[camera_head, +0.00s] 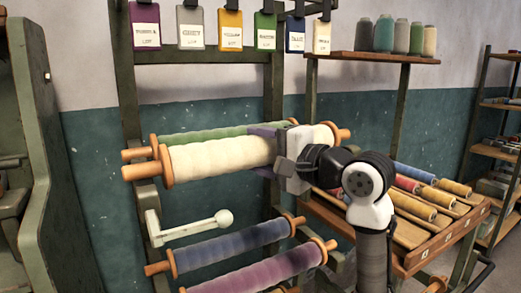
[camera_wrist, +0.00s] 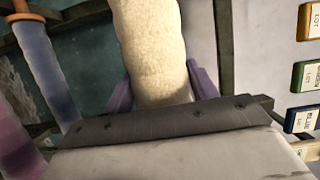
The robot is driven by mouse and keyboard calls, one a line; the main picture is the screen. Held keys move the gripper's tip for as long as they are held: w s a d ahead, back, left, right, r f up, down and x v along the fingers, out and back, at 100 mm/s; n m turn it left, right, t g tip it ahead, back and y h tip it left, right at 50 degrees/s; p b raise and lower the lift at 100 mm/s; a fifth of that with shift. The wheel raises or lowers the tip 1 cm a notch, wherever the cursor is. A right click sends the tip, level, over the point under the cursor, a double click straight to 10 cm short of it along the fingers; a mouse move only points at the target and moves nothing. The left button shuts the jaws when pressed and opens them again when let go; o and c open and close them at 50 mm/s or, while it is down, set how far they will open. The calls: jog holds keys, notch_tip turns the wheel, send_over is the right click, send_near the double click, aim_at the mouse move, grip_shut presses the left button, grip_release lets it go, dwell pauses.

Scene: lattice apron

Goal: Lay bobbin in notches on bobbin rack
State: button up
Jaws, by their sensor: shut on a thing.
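A cream bobbin (camera_head: 220,157) with orange wooden flanges lies nearly level across the upper front of the green bobbin rack (camera_head: 128,90). My gripper (camera_head: 268,147) is shut around it toward its right end. In the wrist view, the purple fingers lie on both sides of the cream bobbin (camera_wrist: 152,50). A green bobbin (camera_head: 205,134) lies just behind it on the rack. The cream bobbin's left spindle end is close to the rack's left upright; I cannot tell whether it rests in a notch. My gripper hides much of its right end.
Blue (camera_head: 230,243) and purple (camera_head: 265,273) bobbins lie lower on the rack. A white ball-ended lever (camera_head: 190,228) sticks out between. Label cards (camera_head: 191,28) hang above. A wooden tray (camera_head: 440,248) of bobbins stands right, below a shelf (camera_head: 365,56) with thread cones.

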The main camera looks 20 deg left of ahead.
jog(key=shift+f, duration=0.55)
dwell(1.0)
jog(key=o, duration=1.4)
jog(key=b+v, duration=0.2)
jog(key=v, duration=1.2)
jog(key=shift+r, duration=0.1)
